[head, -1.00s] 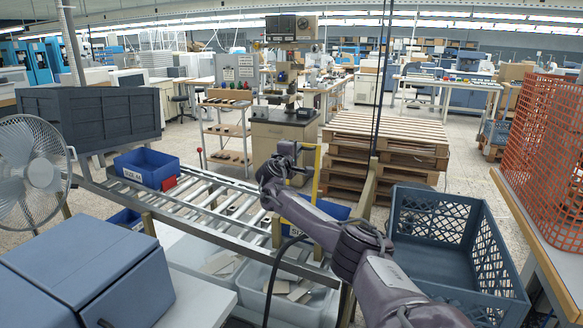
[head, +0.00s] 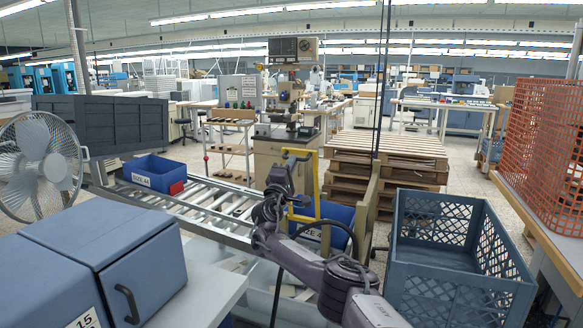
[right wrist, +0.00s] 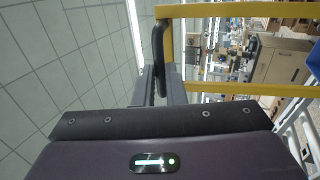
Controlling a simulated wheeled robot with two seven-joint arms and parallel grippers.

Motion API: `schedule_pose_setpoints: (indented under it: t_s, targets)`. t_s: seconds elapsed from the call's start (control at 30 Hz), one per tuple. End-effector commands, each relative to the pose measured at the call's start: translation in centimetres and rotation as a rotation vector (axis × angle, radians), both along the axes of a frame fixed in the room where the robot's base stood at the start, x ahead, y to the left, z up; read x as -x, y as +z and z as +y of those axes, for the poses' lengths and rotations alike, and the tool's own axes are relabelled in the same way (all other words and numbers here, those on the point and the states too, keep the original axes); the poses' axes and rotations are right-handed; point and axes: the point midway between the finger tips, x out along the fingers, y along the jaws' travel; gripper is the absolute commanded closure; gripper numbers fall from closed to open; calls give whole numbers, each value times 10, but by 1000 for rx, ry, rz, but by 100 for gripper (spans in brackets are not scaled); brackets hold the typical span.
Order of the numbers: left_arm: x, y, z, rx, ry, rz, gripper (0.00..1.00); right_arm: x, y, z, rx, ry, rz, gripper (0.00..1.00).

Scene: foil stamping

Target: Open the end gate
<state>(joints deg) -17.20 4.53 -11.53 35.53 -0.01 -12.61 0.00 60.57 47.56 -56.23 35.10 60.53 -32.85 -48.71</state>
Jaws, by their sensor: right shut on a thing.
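The yellow end gate (head: 317,185) is an upright frame at the near right end of the roller conveyor (head: 215,200). My right gripper (head: 294,162) is at the upper left part of the gate, partly hidden behind my own wrist. In the right wrist view, the gate's yellow bars (right wrist: 235,10) run across, with a black handle (right wrist: 158,45) at its edge. My right gripper (right wrist: 165,80) is shut on that handle. A blue bin (head: 338,213) sits just behind the gate, partly covered by my arm. My left gripper is out of view.
A blue bin marked SIZE 4A (head: 155,172) is on the conveyor's left end. A grey-blue crate (head: 460,285) stands right of my arm, with pallets (head: 385,160) behind. A blue cabinet (head: 100,260) and fan (head: 38,165) are at left. A wooden post (head: 367,200) stands close right of the gate.

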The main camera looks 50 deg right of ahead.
Motion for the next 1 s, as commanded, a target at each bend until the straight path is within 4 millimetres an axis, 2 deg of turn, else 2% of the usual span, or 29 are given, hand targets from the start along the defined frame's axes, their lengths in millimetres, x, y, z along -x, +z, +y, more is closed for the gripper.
schedule_pose_setpoints:
  t_s: [0.23,0.27,0.4,0.43,0.77,1.0]
  targets:
    - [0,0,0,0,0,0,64,0,0,0,-1,0,-1,100]
    - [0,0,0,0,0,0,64,0,0,0,-1,0,-1,87]
    - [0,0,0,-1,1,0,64,0,0,0,-1,-1,0,69]
    - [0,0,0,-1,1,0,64,0,0,0,-1,-1,0,67]
    - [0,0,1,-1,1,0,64,0,-2,3,-2,0,2,67]
    - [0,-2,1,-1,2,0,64,8,-17,29,-1,4,2,67]
